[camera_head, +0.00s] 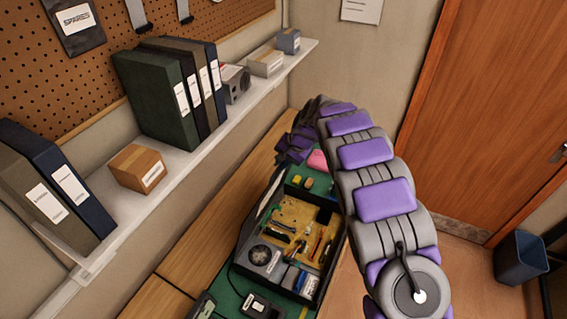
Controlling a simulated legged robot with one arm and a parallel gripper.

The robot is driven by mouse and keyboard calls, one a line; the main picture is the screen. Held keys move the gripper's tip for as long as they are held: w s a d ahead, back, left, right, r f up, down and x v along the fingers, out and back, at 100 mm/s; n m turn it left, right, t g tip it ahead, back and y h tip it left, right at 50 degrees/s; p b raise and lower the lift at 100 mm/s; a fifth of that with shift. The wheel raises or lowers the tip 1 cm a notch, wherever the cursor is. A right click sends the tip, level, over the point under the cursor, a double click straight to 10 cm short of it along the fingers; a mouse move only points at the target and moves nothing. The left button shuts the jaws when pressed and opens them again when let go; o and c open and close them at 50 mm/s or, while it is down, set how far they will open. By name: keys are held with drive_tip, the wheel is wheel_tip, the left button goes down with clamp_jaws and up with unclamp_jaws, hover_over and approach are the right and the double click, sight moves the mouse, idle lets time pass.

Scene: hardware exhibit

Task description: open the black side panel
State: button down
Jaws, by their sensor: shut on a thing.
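An open dark case (318,292) stands on a green mat on the wooden bench, with a fan, tools and small parts showing inside. The black side panel (262,207) is raised along the case's left side, seen nearly edge-on. My gripper (287,158) is at the panel's far upper end, beyond the case's far left corner. It is shut on the panel, though its fingertips are small and partly hidden by my purple and grey arm. The arm reaches in from the right and covers part of the case's right side.
A white shelf (205,150) with binders (158,98) and a cardboard box (137,167) runs above the bench on the left. A black device (262,306) with a cable lies before the case. A wooden door (490,110) and a bin (520,257) are at right.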

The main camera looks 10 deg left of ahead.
drive_tip(key=c, duration=1.3)
unclamp_jaws()
drive_tip(key=shift+c, duration=0.2)
drive_tip(key=shift+f, duration=0.1)
drive_tip(key=shift+d+r, duration=0.1)
drive_tip(key=shift+r, duration=0.15)
drive_tip(key=b+v, duration=0.2)
drive_tip(key=v, duration=1.5)
drive_tip(key=shift+f, duration=0.1)
